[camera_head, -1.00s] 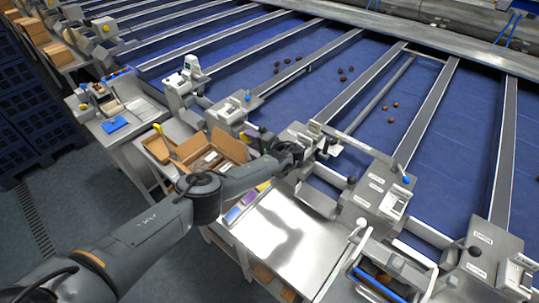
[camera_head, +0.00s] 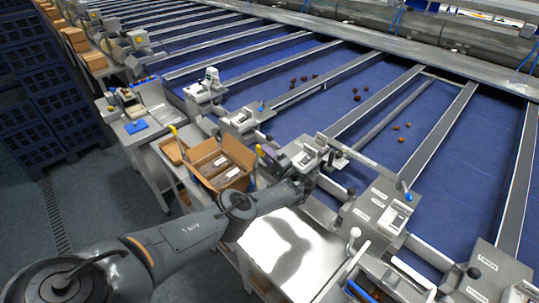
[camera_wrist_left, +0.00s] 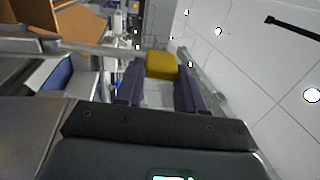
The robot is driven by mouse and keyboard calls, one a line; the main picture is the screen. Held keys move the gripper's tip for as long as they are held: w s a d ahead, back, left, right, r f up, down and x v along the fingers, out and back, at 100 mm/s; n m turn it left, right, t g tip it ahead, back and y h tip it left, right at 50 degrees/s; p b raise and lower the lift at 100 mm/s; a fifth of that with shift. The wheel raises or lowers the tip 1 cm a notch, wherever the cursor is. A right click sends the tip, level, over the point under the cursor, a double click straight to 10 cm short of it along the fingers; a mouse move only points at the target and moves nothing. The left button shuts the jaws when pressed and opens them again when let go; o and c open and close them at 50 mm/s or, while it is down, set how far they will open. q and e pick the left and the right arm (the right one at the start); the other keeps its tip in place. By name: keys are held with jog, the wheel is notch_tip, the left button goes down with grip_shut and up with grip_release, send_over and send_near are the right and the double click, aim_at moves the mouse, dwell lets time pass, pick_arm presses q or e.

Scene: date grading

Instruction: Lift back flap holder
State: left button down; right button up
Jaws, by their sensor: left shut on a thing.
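The cardboard box (camera_head: 207,178) stands on a metal side stand with flaps raised and several wrapped packs inside. Part of its cardboard also shows at the upper left of the left wrist view (camera_wrist_left: 70,22). My left gripper (camera_wrist_left: 160,88) has purple fingers shut on a yellow grip (camera_wrist_left: 161,66), which I take for the back flap holder's handle. A grey bar (camera_wrist_left: 75,48) runs left from near this grip. Another yellow handle (camera_head: 173,130) stands at the box's far left.
A bare steel tabletop (camera_head: 285,245) lies in front of my forearm. Weighing stations (camera_head: 385,205) line the conveyor edge to the right. Blue belts (camera_head: 300,120) carry a few dates. Dark blue crates (camera_head: 35,90) are stacked at the left over open floor.

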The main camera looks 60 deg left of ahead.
pick_arm(q)
jog(key=c, duration=0.7)
grip_release()
jog(key=shift+d, duration=0.1)
jog(key=shift+b+v, duration=0.4)
jog(key=shift+v, duration=4.95)
